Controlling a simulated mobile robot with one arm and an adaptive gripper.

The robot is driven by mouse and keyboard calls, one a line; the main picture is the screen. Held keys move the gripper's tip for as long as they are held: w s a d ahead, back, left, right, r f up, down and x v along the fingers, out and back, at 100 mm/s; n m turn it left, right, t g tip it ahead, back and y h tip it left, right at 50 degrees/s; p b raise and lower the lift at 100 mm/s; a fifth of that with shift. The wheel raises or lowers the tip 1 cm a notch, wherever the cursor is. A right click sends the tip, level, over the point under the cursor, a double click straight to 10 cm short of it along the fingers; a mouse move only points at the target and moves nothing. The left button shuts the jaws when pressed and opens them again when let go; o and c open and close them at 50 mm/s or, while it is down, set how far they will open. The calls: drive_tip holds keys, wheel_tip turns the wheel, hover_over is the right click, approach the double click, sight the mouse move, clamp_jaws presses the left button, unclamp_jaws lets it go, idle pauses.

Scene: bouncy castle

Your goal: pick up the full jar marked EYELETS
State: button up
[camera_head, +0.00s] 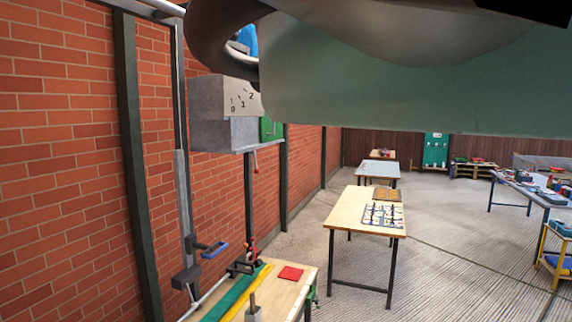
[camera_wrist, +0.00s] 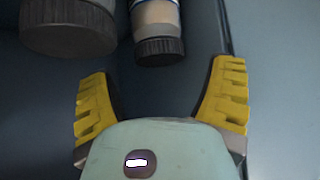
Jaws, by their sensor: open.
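In the wrist view, a jar (camera_wrist: 157,16) with a dark ribbed lid stands out at the top centre, with pale brown contents and a white and blue band at the frame's top edge. No lettering on it is readable, so I cannot tell if it is the EYELETS jar. My gripper (camera_wrist: 161,78) has its two yellow fingers spread apart, with nothing between them. The jar lies just beyond the fingertips, nearly in line with the gap. The jar does not show in the head view.
A larger grey round-based container (camera_wrist: 68,28) is left of the jar, close to the left finger's line. Dark surface surrounds both. In the head view, a workbench (camera_head: 288,292), a table with a board (camera_head: 348,207) and a brick wall (camera_head: 60,150) show; floor between tables is open.

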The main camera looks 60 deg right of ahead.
drive_tip(key=shift+p+x, duration=1)
drive_tip(key=shift+p, duration=0.25)
drive_tip(key=shift+w+a+f+p, duration=0.25)
drive_tip(key=shift+a+f+p, duration=0.05)
drive_tip(key=shift+a+f, duration=0.15)
drive_tip(key=c, duration=1.2)
